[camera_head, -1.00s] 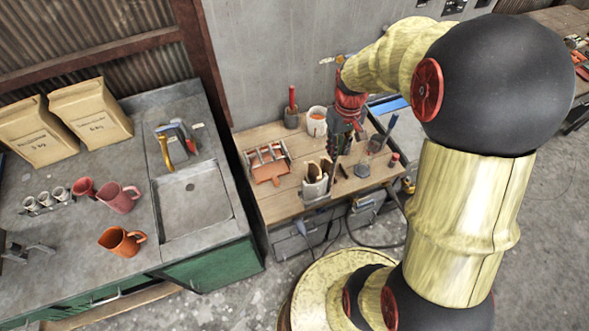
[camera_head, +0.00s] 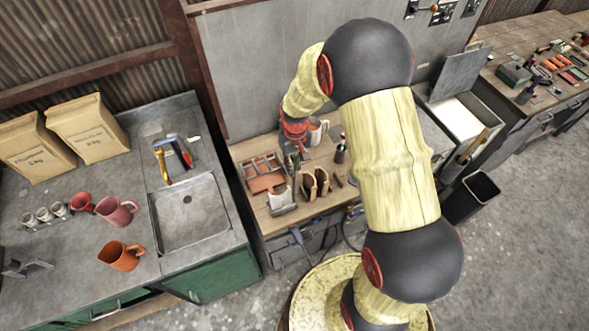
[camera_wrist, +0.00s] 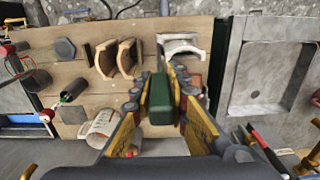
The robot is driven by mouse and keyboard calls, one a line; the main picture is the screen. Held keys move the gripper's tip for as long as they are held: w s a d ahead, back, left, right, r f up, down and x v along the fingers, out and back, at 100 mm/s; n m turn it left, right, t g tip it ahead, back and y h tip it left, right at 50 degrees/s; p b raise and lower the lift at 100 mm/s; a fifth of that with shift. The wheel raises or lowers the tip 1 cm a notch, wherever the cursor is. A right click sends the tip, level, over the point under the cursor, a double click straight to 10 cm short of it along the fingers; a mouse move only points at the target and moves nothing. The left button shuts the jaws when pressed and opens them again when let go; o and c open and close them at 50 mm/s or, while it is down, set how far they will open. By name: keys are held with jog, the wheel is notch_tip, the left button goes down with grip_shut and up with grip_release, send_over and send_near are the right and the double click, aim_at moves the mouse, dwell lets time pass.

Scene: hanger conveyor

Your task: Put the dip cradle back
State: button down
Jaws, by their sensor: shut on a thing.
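My gripper (camera_wrist: 160,112) is shut on a green handle (camera_wrist: 160,98) in the wrist view. A pale, U-shaped cradle (camera_wrist: 181,47) lies just beyond the handle and seems joined to it; I take it to be the dip cradle. In the head view the cradle's pale end (camera_head: 281,199) is low over the front of the wooden bench (camera_head: 262,216), left of two brown curved pieces (camera_head: 314,184). Whether it touches the bench is unclear. My gripper (camera_head: 293,158) is partly hidden by its wrist in the head view.
Behind are a pale mug (camera_head: 316,130) and a dark bottle (camera_head: 340,153). Dark slots (camera_wrist: 87,55) show beside the brown pieces. The sink counter (camera_head: 190,210) stands left.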

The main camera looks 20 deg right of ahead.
notch_tip(320, 180, down, 3)
jog(key=shift+w+r+p, duration=0.1)
jog(key=shift+r+p, duration=0.1)
jog(key=shift+p, duration=0.2)
jog(key=c, duration=2.2)
grip_release()
jog(key=shift+f, duration=0.2)
jog(key=o, duration=0.5)
jog(key=shift+c, duration=0.2)
